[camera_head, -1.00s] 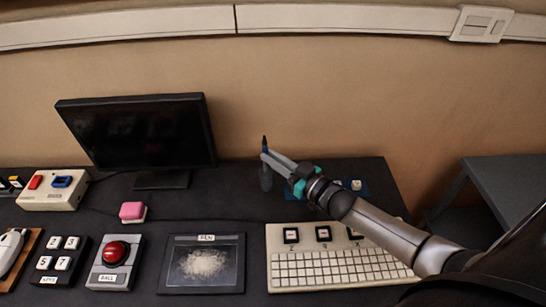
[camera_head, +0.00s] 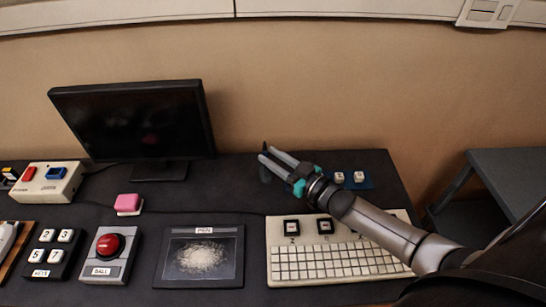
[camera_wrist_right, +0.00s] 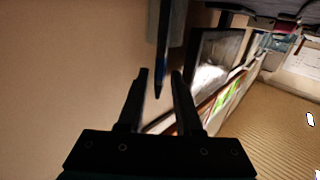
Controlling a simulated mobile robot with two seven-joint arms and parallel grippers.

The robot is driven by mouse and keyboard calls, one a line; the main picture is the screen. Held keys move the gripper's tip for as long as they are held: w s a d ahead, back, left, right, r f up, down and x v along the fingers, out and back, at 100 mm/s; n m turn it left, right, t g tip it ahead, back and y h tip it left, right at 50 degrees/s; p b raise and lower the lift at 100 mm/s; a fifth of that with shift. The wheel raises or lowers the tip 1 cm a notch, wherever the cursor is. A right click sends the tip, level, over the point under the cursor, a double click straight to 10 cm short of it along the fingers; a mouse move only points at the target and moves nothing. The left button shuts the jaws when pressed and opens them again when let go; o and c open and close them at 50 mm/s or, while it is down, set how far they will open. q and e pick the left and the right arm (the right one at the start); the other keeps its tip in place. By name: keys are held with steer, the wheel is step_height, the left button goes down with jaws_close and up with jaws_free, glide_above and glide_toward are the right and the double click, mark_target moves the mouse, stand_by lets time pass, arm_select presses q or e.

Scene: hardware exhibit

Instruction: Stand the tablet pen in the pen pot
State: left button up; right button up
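The dark blue tablet pen (camera_head: 265,148) stands upright at the back of the desk, its top showing above my right gripper's fingers. The grey pen pot (camera_head: 264,175) is directly below it, partly hidden by the fingers. My right gripper (camera_head: 265,155) is open, with its two fingers apart at the pen. In the right wrist view the pen (camera_wrist_right: 163,60) points between the spread fingertips (camera_wrist_right: 159,72), with a gap on each side, and the grey pot (camera_wrist_right: 178,28) is behind. Where the pen meets the pot is not clear. My left gripper is out of view.
A monitor (camera_head: 135,120) stands left of the pot. A blue key base (camera_head: 362,180) is right of my gripper. The keyboard (camera_head: 335,262) and drawing tablet (camera_head: 200,284) lie in front. A pink block (camera_head: 129,202) sits below the monitor.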

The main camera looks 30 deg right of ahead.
steer(key=shift+o, duration=0.8)
step_height(320, 180, up, 20)
steer(key=p, duration=0.6)
steer(key=shift+s+f, duration=0.1)
